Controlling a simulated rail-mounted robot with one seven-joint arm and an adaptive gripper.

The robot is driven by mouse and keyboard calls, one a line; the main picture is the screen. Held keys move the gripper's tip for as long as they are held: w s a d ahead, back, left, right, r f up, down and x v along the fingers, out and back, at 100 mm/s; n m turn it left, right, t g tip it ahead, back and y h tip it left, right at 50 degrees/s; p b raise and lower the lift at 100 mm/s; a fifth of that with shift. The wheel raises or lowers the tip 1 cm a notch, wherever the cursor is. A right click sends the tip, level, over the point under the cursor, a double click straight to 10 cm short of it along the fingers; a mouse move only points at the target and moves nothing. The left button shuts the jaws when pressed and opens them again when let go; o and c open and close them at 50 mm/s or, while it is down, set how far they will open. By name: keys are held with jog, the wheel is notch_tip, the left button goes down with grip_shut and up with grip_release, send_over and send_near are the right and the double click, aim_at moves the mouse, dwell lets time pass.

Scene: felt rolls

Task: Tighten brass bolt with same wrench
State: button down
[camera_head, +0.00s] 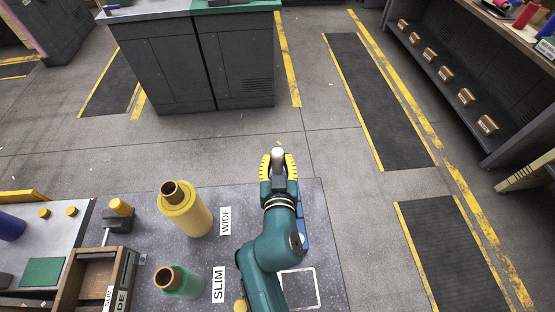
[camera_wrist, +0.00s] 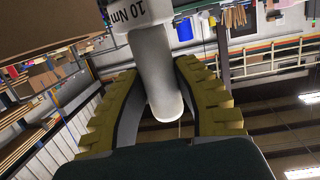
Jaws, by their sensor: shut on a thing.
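My gripper (camera_head: 279,168) is at the end of my teal arm, above the far edge of the grey speckled table in the head view. In the wrist view its yellow ribbed fingers (camera_wrist: 158,105) are shut on a pale grey handle, the wrench (camera_wrist: 156,65). A white band marked "10 Nm" shows on it at the top of that view. The wrench's working end is hidden. I cannot identify the brass bolt; a yellow-brass cap (camera_head: 120,206) sits on a dark block at the left.
A yellow roll (camera_head: 185,212) stands near the "WIDE" label, and a green roll (camera_head: 180,283) near the "SLIM" label. A wooden box (camera_head: 97,275) is at lower left. A dark cabinet (camera_head: 190,65) stands beyond the table. The floor right of the table is open.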

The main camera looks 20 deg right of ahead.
jog(key=shift+r+p, duration=4.9)
jog(key=shift+r, duration=1.7)
